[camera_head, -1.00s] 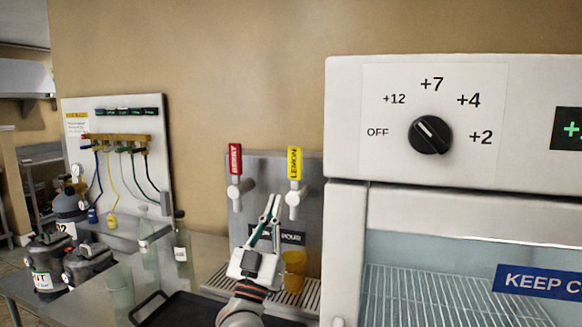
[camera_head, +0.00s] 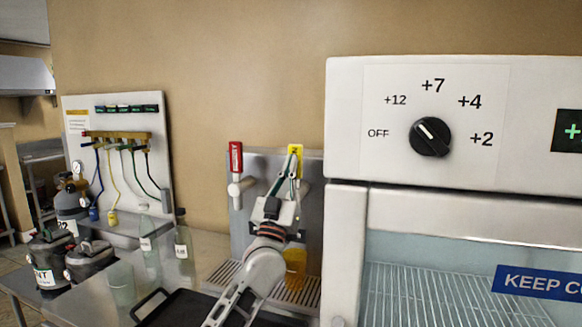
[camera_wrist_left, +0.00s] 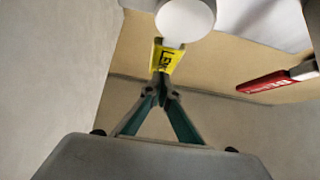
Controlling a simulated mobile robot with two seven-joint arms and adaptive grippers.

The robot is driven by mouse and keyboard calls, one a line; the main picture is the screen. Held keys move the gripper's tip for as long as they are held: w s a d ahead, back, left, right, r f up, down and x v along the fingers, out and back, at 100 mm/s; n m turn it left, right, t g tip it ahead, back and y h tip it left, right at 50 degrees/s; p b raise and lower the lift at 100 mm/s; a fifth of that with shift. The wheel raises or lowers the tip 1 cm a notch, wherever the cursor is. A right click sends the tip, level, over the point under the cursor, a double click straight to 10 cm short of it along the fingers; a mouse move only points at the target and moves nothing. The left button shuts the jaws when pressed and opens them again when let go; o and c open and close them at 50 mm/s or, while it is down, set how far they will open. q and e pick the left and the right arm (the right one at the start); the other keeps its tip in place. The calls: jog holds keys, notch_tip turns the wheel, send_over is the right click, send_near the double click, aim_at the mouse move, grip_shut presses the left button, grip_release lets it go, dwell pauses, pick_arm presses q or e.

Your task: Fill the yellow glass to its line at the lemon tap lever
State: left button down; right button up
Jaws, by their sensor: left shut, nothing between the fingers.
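The yellow lemon tap lever (camera_head: 295,150) stands on the tap panel, partly hidden behind my left gripper (camera_head: 294,155). In the left wrist view the lever (camera_wrist_left: 165,60) lies just beyond my left gripper's tips (camera_wrist_left: 161,92), which are shut with nothing between them. I cannot tell whether the tips touch the lever. The yellow glass (camera_head: 295,268) stands on the drip tray below the lemon tap, partly hidden by my left arm. Its line and any liquid level cannot be made out. My right gripper is not in view.
The red berry tap lever (camera_head: 235,157) is left of the lemon lever. A white fridge (camera_head: 345,150) with a dial stands close on the right. Bottles (camera_head: 183,245), a black tray (camera_head: 170,310) and a clear glass (camera_head: 121,285) are on the left counter.

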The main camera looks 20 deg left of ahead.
pick_arm(q)
jog(key=shift+w, duration=0.15)
jog(key=shift+w+r+p, duration=0.35)
jog(key=shift+w+p, duration=0.1)
jog(key=shift+w+d+r, duration=0.1)
jog(key=shift+w+r, duration=0.15)
jog(key=shift+w, duration=0.6)
jog(key=shift+w+f, duration=0.1)
jog(key=shift+w, duration=0.45)
dwell(0.8)
